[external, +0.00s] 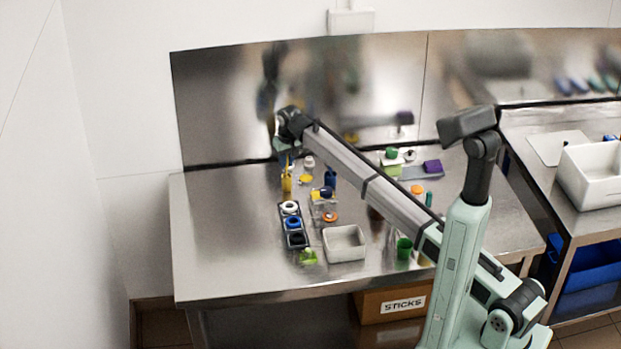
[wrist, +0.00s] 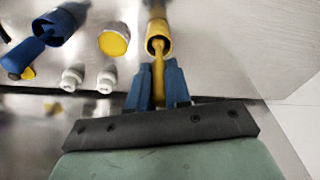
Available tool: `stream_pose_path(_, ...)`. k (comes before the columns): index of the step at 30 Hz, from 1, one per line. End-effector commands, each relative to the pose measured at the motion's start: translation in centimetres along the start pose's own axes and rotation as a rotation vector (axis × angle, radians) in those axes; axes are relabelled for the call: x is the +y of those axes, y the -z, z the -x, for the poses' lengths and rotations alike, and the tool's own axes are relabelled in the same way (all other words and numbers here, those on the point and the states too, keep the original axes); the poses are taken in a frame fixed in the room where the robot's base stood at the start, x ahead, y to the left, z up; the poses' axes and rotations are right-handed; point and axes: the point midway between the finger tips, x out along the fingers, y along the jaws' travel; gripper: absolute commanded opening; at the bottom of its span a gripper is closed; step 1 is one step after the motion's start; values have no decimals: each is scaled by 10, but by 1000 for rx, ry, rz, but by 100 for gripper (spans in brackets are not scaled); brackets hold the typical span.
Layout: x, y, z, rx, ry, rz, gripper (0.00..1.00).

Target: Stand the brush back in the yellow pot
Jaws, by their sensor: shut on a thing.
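The yellow pot (external: 287,184) stands near the back left of the steel table. In the wrist view the pot (wrist: 158,28) has its open mouth facing my gripper. My gripper (wrist: 158,88) has blue fingers and is shut on the yellow brush (wrist: 158,70). The brush's far end is at the pot's mouth and appears to reach inside it; how deep I cannot tell. In the external view my gripper (external: 285,157) is just above the pot, and the brush is too small to make out clearly.
A blue pot (wrist: 57,27) with a blue-handled item (wrist: 24,58) stands nearby. A round yellow-topped jar (wrist: 114,40) and two small white bottles (wrist: 73,78) are between. A black tray of jars (external: 294,226) and a white bin (external: 344,243) lie nearer the front. The table's left is clear.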

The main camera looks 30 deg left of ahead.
Motion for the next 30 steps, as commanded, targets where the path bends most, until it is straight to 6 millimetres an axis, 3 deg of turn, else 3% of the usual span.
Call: stream_pose_path(30, 0, -3, -21, 0, 0, 0, 0)
